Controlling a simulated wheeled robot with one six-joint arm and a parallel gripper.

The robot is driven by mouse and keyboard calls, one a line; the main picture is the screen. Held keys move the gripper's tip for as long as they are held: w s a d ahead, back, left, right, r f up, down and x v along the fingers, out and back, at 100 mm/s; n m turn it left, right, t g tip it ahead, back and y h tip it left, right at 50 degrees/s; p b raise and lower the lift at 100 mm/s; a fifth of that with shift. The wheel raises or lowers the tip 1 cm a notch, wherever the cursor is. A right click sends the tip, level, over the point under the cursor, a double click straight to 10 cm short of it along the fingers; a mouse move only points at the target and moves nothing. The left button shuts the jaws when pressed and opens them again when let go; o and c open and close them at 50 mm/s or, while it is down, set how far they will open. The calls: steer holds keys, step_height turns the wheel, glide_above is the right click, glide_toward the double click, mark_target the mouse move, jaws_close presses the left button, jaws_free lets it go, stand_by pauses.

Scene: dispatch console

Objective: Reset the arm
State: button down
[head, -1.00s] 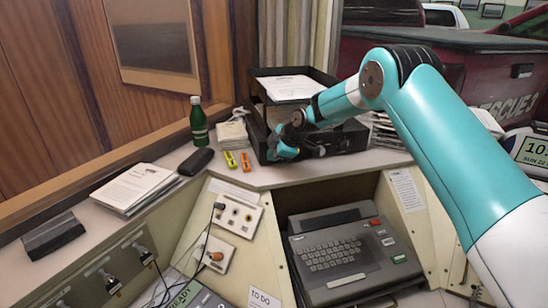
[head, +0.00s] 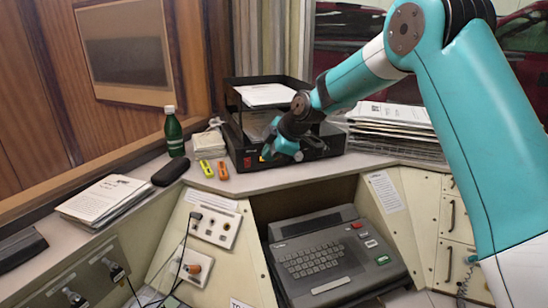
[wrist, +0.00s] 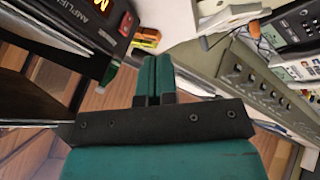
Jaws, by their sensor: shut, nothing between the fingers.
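My arm is teal and white and reaches in from the right in the head view. My gripper (head: 268,152) is at its end, in front of the black letter tray and above the counter. In the wrist view my gripper (wrist: 154,75) shows its two teal fingers pressed together, with nothing between them.
A black paper tray (head: 236,104) stands behind my gripper. A grey typewriter-like keyboard unit (head: 328,262) sits below. Stacked papers (head: 392,122) are at the right.

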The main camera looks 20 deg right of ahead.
steer(key=shift+v, duration=0.95)
steer(key=shift+s, duration=0.1)
steer(key=s+a+r+m+g, duration=0.2)
steer(key=s+a+m, duration=0.15)
steer(key=s, duration=0.65)
steer(key=s+a+r+m+g, duration=0.1)
steer(key=s+a+r+m, duration=0.2)
steer(key=s, duration=0.7)
steer(key=s+a+f+m+g, duration=0.1)
steer(key=s+m+g, duration=0.2)
steer(key=s, duration=1.7)
steer(key=shift+f+m, duration=0.35)
steer(key=c, duration=1.8)
jaws_free()
steer(key=shift+a, duration=0.1)
steer(key=shift+c, duration=0.2)
